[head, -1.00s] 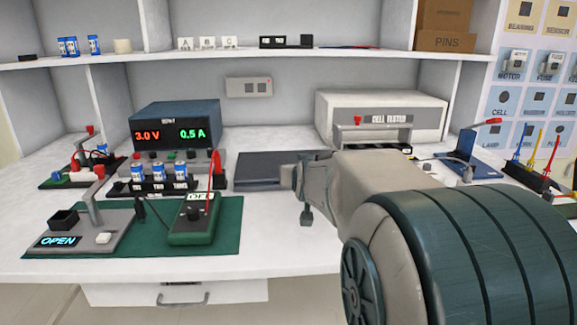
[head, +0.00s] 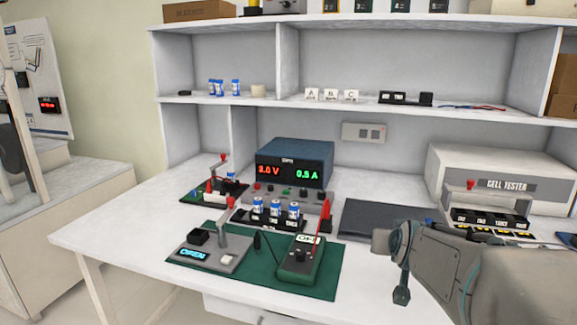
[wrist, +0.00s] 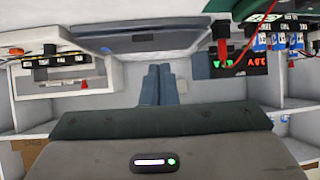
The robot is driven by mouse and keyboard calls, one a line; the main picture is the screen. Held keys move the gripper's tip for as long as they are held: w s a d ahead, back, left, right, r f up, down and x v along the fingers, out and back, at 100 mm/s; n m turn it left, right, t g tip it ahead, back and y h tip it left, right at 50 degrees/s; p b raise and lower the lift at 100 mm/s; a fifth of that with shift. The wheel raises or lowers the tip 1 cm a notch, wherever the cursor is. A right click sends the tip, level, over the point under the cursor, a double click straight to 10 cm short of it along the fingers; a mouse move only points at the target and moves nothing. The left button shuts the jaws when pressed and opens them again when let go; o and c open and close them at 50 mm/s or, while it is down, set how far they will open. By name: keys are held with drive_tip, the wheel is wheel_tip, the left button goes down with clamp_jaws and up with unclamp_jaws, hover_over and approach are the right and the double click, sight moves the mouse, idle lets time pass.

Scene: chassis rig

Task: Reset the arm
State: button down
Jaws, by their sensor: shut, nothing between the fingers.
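My arm reaches in from the lower right of the head view, with its grey end (head: 398,248) over the front of the bench, right of the green mat. My gripper (wrist: 158,68) shows in the wrist view as two blue-grey fingers lying side by side. They are shut with nothing between them. The wrist view shows the bench upside down, and the fingers touch no object that I can see.
Blue cells (head: 276,210) stand in a rack before the power supply (head: 294,163). A dark flat pad (head: 372,221) lies behind my arm. The cell tester (head: 490,166) stands at right.

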drive_tip(key=s+a+r+g+p, duration=0.2)
drive_tip(key=s+a+r+p, duration=0.1)
drive_tip(key=s+p, duration=0.4)
drive_tip(key=s+a+r+n+g+y+p, duration=0.1)
drive_tip(key=s+a+r+g+p, duration=0.1)
drive_tip(key=s+r+p, duration=0.3)
drive_tip(key=s+a+r+n+g+y+p, duration=0.1)
drive_tip(key=s+a+r+g+p, duration=0.2)
drive_tip(key=s+p, duration=0.5)
drive_tip(key=shift+s+a+r+g+p, duration=0.3)
drive_tip(key=shift+s+r+g+p, duration=0.15)
drive_tip(key=shift+r+g, duration=0.35)
